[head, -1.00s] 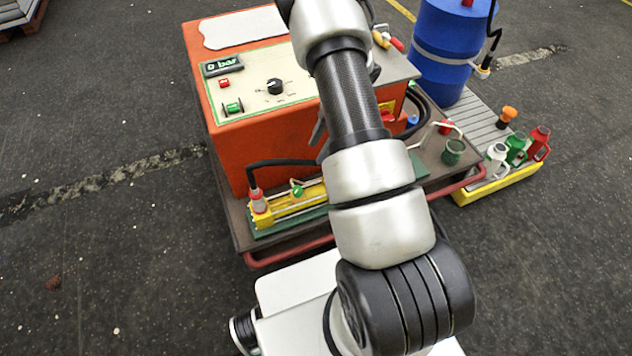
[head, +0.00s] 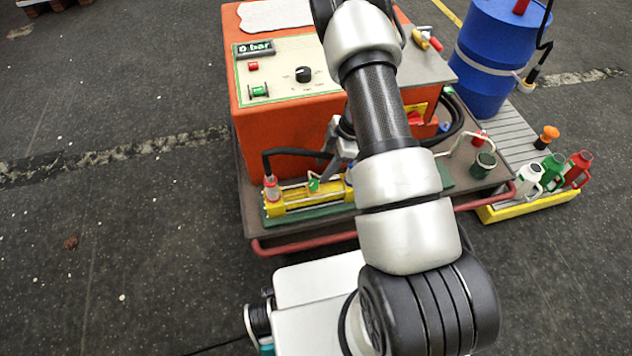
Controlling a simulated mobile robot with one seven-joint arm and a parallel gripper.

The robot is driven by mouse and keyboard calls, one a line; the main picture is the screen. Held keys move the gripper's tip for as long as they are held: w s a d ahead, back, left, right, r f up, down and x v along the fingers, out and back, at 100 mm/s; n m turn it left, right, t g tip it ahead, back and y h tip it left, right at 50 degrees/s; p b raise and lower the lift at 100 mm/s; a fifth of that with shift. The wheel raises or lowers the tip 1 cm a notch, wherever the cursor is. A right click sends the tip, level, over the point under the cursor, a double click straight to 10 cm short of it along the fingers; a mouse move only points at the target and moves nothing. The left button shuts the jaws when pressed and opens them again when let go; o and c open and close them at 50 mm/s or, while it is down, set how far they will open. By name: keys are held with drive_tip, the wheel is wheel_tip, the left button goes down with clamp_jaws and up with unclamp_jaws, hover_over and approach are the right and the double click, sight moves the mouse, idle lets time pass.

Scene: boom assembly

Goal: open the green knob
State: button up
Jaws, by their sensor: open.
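A small green knob (head: 314,184) sits on top of the yellow pump block (head: 292,200), which lies on a green base at the cart's front edge. My gripper (head: 335,160) shows only partly, just left of my forearm. It is above and slightly right of the green knob, and looks apart from it. It is open, with nothing seen between its fingers; my arm hides part of it. A second green control (head: 259,91) is on the orange machine's top panel.
The orange machine (head: 285,135) stands right behind the pump block, with a black hose (head: 290,153) between them. A red rail (head: 300,243) runs along the cart's front. At right are a green cup (head: 483,165), a blue drum (head: 495,60) and several cans in a yellow-edged tray (head: 530,205).

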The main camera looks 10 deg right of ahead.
sight(314, 182)
drive_tip(key=b+x, duration=0.1)
drive_tip(key=x, duration=0.6)
drive_tip(key=c, duration=1.1)
drive_tip(key=shift+o, duration=0.2)
